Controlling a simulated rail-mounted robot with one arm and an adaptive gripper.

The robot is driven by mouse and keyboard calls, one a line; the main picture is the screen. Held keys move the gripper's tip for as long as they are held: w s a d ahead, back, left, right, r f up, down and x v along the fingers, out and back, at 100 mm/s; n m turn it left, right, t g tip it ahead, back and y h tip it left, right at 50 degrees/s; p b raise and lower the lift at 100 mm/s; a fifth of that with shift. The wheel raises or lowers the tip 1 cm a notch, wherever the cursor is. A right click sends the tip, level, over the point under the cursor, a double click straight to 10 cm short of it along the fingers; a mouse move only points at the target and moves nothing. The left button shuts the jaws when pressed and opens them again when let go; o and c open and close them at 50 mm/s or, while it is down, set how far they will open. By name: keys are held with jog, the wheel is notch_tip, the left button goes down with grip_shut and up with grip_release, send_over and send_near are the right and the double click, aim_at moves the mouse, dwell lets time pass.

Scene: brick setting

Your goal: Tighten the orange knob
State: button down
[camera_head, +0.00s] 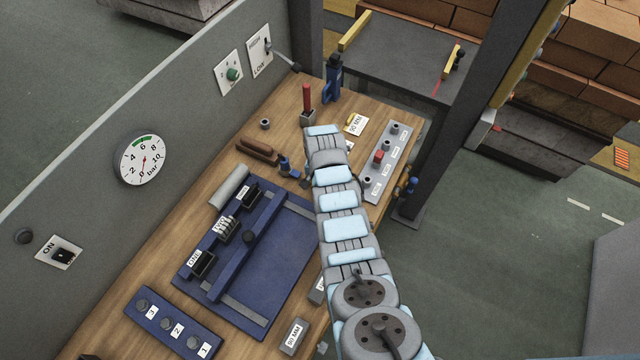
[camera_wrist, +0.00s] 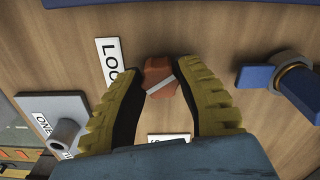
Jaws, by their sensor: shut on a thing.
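The orange knob (camera_wrist: 159,72) shows in the wrist view as a small angular block with a pale stripe across it, on the wooden bench top. My gripper (camera_wrist: 157,71) is over it, with one yellow ridged finger on each side, and is shut on it. A white label beginning "LOO" (camera_wrist: 108,62) lies just left of the knob. A second white label (camera_wrist: 168,139) lies below it, mostly hidden by my gripper. In the head view my arm hides the knob and the gripper.
A grey plate with pegs (camera_head: 389,157) lies right of my arm; part of it shows left in the wrist view. A blue fixture (camera_wrist: 290,80) stands right of the knob. A blue tray fixture (camera_head: 275,262), a red-handled tool (camera_head: 306,99) and a blue tool (camera_head: 333,80) surround my arm.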

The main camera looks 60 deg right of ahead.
jog(key=shift+a+m, duration=0.1)
jog(key=shift+m, duration=1.2)
dwell(0.4)
jog(key=c, duration=0.6)
grip_release()
jog(key=shift+a, duration=0.15)
jog(key=shift+r, duration=0.1)
jog(key=shift+w+d+r, duration=0.1)
jog(key=shift+d+r, duration=0.1)
jog(key=shift+r, duration=0.4)
notch_tip(320, 180, up, 11)
jog(key=shift+a+f, duration=0.1)
jog(key=shift+f, duration=0.1)
